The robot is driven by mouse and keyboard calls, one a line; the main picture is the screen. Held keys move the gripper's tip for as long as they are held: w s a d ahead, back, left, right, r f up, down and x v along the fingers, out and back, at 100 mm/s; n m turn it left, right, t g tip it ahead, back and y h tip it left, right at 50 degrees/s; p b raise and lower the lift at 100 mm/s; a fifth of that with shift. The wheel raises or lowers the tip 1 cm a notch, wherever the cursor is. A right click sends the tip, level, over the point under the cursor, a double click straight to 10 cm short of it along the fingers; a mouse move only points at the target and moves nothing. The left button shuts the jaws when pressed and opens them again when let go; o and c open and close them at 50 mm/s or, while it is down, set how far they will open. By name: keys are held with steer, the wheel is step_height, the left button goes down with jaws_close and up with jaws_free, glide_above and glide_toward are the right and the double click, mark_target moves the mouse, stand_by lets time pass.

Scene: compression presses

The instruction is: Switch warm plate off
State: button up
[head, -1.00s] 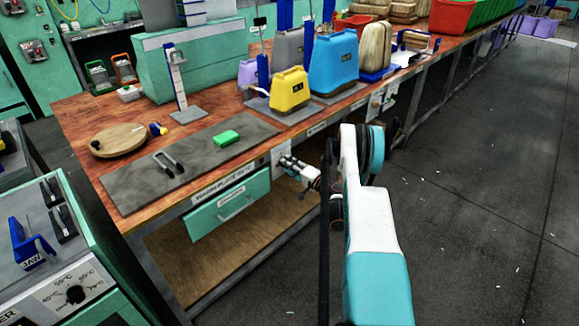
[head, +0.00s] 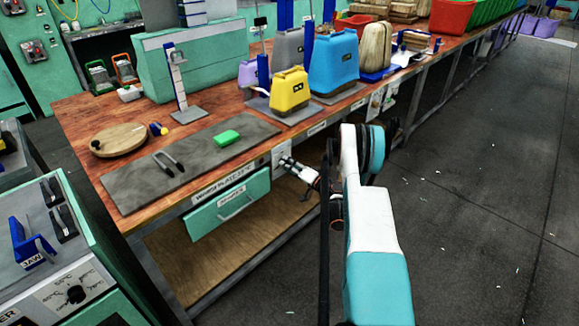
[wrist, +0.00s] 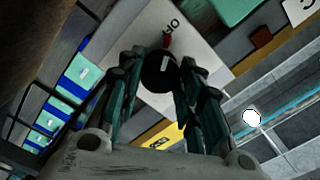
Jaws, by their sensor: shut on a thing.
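The warm plate (head: 185,160) is a long grey slab along the bench's front edge, with a green block (head: 228,137) and dark tongs (head: 169,163) on it. Its label strip (head: 222,187) is on the bench front. A white switch panel (head: 281,152) is at the right end of that strip and shows large in the wrist view (wrist: 205,55). My gripper (head: 285,163) is at this panel. In the wrist view my gripper's fingers (wrist: 160,66) are shut on a round black knob (wrist: 158,76). A red pointer (wrist: 166,42) sticks out beside dark letters I cannot fully read.
A green drawer (head: 230,205) sits below the label strip. A wooden disc (head: 118,139) lies at the left.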

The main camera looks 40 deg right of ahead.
mark_target(282, 146)
steer(key=o, duration=1.1)
steer(key=o, duration=0.6)
steer(key=r, duration=0.2)
steer(key=w+r, duration=0.1)
steer(key=r, duration=0.4)
steer(key=shift+w+d, duration=0.15)
steer(key=shift+w, duration=0.1)
steer(key=s+r, duration=0.2)
steer(key=r, duration=0.1)
steer(key=shift+s+r, duration=0.1)
steer(key=shift+r, duration=0.2)
steer(key=c, duration=0.6)
steer(key=shift+w+f, duration=0.3)
steer(key=shift+f, duration=0.05)
